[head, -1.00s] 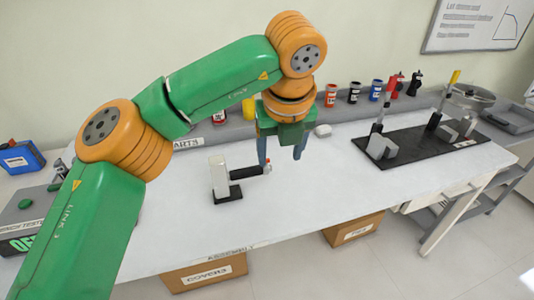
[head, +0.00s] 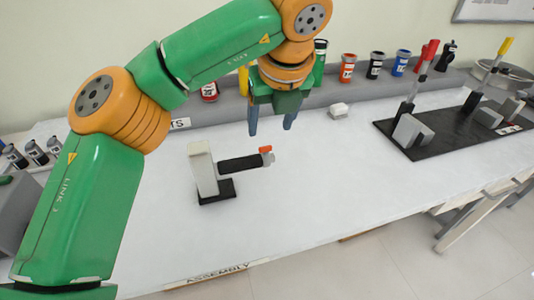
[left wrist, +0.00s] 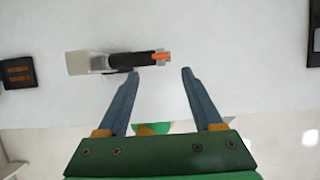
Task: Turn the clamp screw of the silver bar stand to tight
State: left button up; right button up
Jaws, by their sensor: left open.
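The bar stand (head: 203,168) stands upright on the white table, with a pale silver post on a black base (head: 216,193). A black bar sticks out to the right from the post, ending in a small grey clamp with an orange-red screw handle (head: 265,149). In the left wrist view, the orange handle (left wrist: 160,57) lies across the bar's end, just beyond the fingertips. My left gripper (head: 270,128) is open and empty, fingers pointing down, above the clamp end in the head view and apart from it. My right gripper is not seen.
A black board (head: 450,135) with grey blocks and upright posts lies at the right of the table. The table front is clear.

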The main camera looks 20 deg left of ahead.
aim_at(266, 148)
pick_arm(q)
jog(key=p+x, duration=0.1)
jog(key=x, duration=0.6)
jog(key=shift+w+f, duration=0.1)
jog(key=shift+f, duration=0.25)
grip_shut()
